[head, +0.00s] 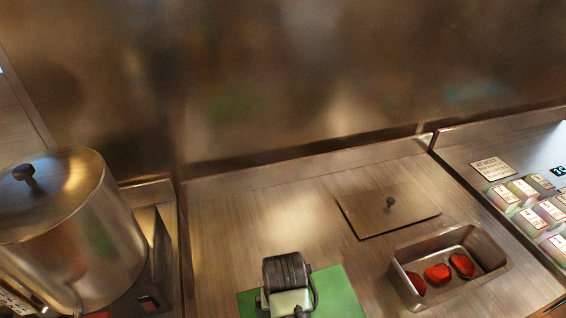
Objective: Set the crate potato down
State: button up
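No potato and no crate can be made out in the head view. A dark ribbed part that looks like my gripper (287,284) is at the bottom middle, over a green board (341,288). A pale block-like piece shows just below the ribbed part; I cannot tell what it is. The fingertips cannot be made out, so I cannot see whether anything is held.
A metal tray (412,249) with red pieces (438,273) is set into the counter at right. A flat metal lid (362,212) with a knob lies behind it. A large lidded pot (75,235) stands left. Labelled buttons (523,189) are far right. The back-left counter is clear.

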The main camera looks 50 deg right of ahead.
notch_tip(320, 180, up, 7)
jog(key=w+a+r+n+t+h, duration=0.3)
jog(key=w+r+t, duration=0.5)
jog(key=w+r, duration=0.85)
jog(key=w+a+r+n+t, duration=0.1)
jog(key=a+r+t, duration=0.2)
jog(key=r, duration=0.5)
jog(key=w+a+r+n+t, duration=0.1)
jog(key=a+r+t, duration=0.25)
jog(key=r, duration=0.55)
jog(key=s+a+r+n+t+y, duration=0.1)
jog(key=s+a+r+t, duration=0.3)
jog(key=r, duration=0.5)
jog(key=s+a+r+n+t+y, duration=0.1)
jog(key=s+a+r+t, duration=0.3)
jog(key=r, duration=0.4)
jog(key=s+a+r+n+t+y, duration=0.1)
jog(key=s+a+r+t, duration=0.3)
jog(key=r, duration=0.5)
jog(key=shift+s+a+r+n+y+b, duration=0.3)
jog(key=shift+s+a+r, duration=0.05)
jog(key=shift+a, duration=0.7)
